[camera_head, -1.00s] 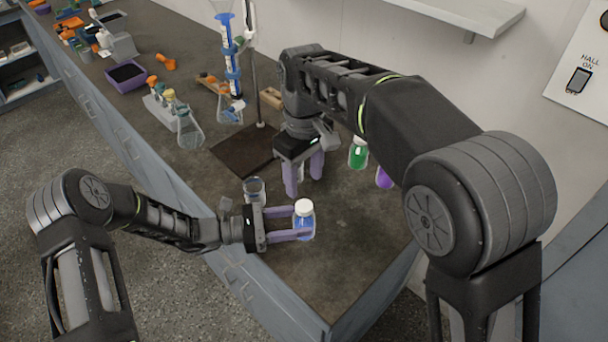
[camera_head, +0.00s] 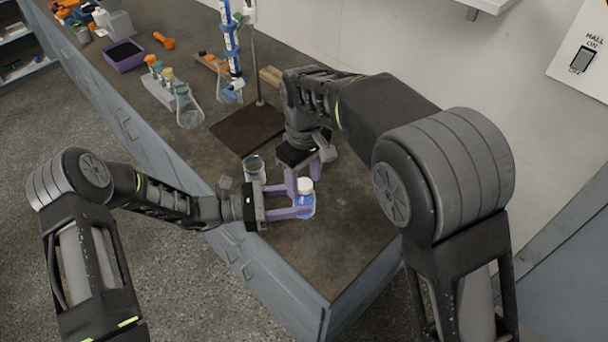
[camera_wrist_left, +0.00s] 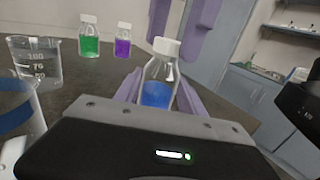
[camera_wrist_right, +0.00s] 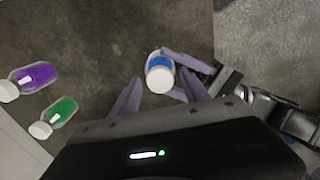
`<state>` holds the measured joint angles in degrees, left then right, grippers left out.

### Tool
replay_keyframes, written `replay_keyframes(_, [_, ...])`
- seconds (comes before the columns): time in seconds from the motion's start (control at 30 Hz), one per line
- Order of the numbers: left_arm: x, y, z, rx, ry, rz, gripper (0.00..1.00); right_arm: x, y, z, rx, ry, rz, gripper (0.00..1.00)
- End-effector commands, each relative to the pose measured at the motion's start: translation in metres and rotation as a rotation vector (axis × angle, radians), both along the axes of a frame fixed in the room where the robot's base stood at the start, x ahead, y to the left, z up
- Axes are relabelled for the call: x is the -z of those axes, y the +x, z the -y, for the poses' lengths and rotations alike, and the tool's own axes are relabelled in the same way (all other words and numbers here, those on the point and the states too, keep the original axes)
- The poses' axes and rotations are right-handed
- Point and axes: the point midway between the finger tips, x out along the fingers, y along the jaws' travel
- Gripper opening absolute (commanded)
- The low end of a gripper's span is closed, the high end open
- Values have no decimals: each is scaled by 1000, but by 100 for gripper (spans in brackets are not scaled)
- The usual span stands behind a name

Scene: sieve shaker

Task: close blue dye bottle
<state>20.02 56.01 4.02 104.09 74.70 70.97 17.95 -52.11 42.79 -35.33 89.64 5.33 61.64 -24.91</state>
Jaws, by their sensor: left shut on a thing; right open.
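The blue dye bottle (camera_head: 304,203) is clear, with blue liquid low inside, and stands upright with a white cap (camera_head: 305,184) on its mouth. I cannot tell how tight the cap is. My left gripper (camera_head: 300,211) is shut on the bottle's body, a finger on each side, as the left wrist view shows with the bottle (camera_wrist_left: 157,94). My right gripper (camera_head: 302,186) points down, open and empty, close behind and above the cap. In the right wrist view the cap (camera_wrist_right: 160,82) lies between and just ahead of its open fingers.
A glass beaker (camera_head: 254,167) stands just left of the grippers. Green (camera_wrist_left: 89,40) and purple (camera_wrist_left: 123,44) capped bottles stand farther back. A dark stand base (camera_head: 245,130) and a flask (camera_head: 188,110) are behind. The bench's front right corner is clear.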

Motion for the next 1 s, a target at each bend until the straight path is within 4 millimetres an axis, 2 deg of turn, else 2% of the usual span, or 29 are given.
replay_keyframes(0.07, [0, 0, 0, 0, 0, 0, 0, 0, 0, 0, 0, 0, 0, 53])
replay_keyframes(0.7, [0, 0, 0, 0, 0, 0, 0, 0, 0, 0, 0, 1, 1, 0])
replay_keyframes(1.0, [0, 0, 0, 0, 0, 0, 0, -1, 0, 0, 47, 1, 1, 0])
